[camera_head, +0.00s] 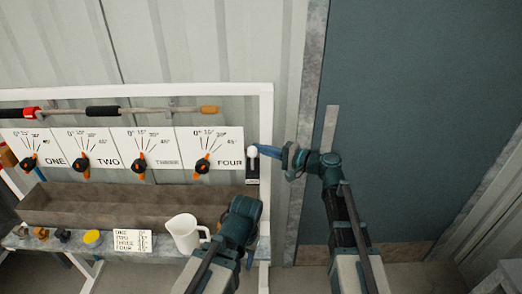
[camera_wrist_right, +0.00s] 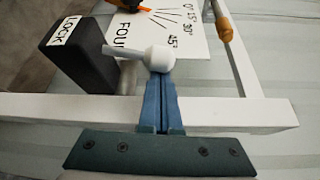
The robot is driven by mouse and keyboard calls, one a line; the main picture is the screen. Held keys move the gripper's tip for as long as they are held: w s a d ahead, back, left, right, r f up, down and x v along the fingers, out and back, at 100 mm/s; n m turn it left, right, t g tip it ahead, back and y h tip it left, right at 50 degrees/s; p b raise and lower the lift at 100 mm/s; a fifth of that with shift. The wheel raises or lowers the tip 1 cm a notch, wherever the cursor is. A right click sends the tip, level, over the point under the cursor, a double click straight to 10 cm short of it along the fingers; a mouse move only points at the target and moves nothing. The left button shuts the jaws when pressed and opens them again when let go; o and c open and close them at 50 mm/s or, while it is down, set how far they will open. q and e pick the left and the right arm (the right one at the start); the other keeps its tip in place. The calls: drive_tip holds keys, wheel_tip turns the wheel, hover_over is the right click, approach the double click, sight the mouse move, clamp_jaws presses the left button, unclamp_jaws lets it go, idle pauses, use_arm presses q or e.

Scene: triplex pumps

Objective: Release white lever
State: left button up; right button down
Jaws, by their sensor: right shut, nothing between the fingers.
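The white lever ends in a round white knob, seen in the head view (camera_head: 252,150) beside panel FOUR. In the right wrist view the knob (camera_wrist_right: 159,58) sits on a short rod that reaches left towards a black block (camera_wrist_right: 82,55) labelled LOCK. My right gripper (camera_head: 259,149) has its blue fingers pointing left at the knob. In the right wrist view the fingers (camera_wrist_right: 158,82) are shut with their tips right at the knob, partly behind it; I cannot tell if they touch. My left arm is low in the middle of the head view, its gripper not visible.
Four white dial panels with black-and-orange knobs (camera_head: 202,164) line the wall frame. A white frame post (camera_head: 267,110) stands close to my right gripper. Below are a brown trough (camera_head: 110,202), a white jug (camera_head: 183,231), a yellow lid (camera_head: 93,238) and a label card (camera_head: 132,241).

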sight(253, 151)
drive_tip(key=s+n, duration=0.1)
drive_tip(key=s+n+y+b, duration=0.1)
drive_tip(key=s+n+b, duration=0.1)
drive_tip(key=shift+r+t, duration=0.3)
drive_tip(key=shift+t, duration=0.1)
use_arm(q)
wheel_tip(253, 151, down, 3)
drive_tip(key=shift+r, duration=0.15)
use_arm(e)
drive_tip(key=shift+s, duration=0.5)
drive_tip(key=shift+d+f, duration=0.1)
